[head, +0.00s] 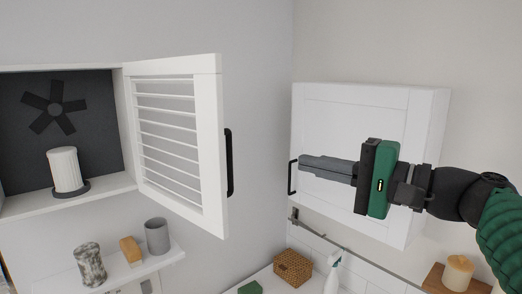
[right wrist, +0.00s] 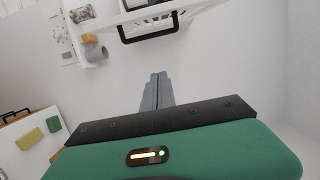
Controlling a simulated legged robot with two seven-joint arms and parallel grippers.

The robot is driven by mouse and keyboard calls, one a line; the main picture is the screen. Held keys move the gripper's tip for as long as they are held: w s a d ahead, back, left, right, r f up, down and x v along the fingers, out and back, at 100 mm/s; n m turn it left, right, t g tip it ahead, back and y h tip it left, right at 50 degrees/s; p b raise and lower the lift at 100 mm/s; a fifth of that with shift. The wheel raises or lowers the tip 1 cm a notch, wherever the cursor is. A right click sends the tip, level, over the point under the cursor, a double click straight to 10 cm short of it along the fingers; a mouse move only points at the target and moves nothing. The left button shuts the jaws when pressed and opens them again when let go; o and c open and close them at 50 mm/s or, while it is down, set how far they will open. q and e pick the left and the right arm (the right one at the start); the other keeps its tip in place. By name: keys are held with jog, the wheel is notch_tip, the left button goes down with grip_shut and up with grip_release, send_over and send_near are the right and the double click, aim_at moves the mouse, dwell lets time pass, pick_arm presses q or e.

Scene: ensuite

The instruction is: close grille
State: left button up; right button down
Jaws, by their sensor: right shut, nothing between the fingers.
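The grille is a white slatted door (head: 168,130) on the left wall cabinet (head: 60,68). It stands open, swung out to the right, with a black handle (head: 229,162) on its free edge. The handle also shows at the top of the right wrist view (right wrist: 150,35). My right gripper (head: 304,162) is shut and empty, its fingers pointing left. It is to the right of the grille and apart from it, in front of the closed white cabinet. In the right wrist view the shut fingers (right wrist: 158,76) point toward the handle. My left gripper is not in view.
A white roll (head: 64,170) and a dark fan (head: 54,108) show inside the open cabinet. A shelf below holds cups (head: 157,236) and a wooden block (head: 130,250). The closed white cabinet (head: 345,120) hangs right, above a rail (head: 340,248) and a basket (head: 293,268).

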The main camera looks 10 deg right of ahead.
jog(key=w+a+p, duration=0.5)
jog(key=a+p, duration=0.1)
jog(key=a, duration=0.4)
jog(key=shift+a+f+p, duration=0.2)
jog(key=shift+a+p, duration=0.15)
jog(key=shift+w+f, duration=0.1)
jog(key=shift+w, duration=0.2)
